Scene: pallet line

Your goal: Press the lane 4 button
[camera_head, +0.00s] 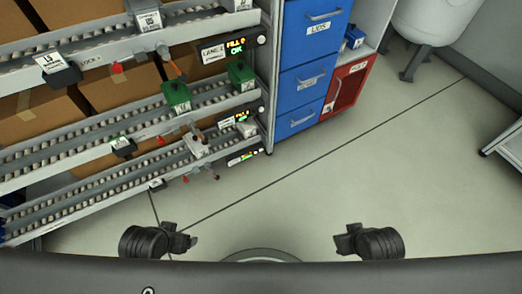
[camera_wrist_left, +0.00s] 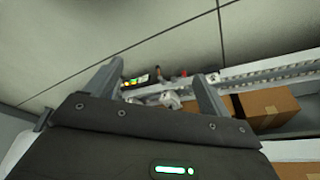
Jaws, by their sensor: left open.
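The lane rack (camera_head: 110,110) stands at the left with several sloping roller lanes. Small lit displays sit at the lane ends, including an upper one reading OK (camera_head: 236,47), a middle one (camera_head: 240,117) and the lowest one (camera_head: 243,156). Small red parts show along the rails, such as one on the lowest rail (camera_head: 185,179); I cannot tell which part is the lane 4 button. My left gripper (camera_head: 188,242) is open and empty, low in front of the rack and apart from it. In the left wrist view its fingers (camera_wrist_left: 158,74) frame a lit display (camera_wrist_left: 136,80). My right gripper (camera_head: 346,242) is over the floor; its jaw opening is unclear.
Brown boxes (camera_head: 120,88) sit in the rack behind the rails. Two green blocks (camera_head: 176,96) and orange-handled levers stick out at the lane fronts. A blue drawer cabinet (camera_head: 308,45) and a red bin (camera_head: 347,85) stand right of the rack.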

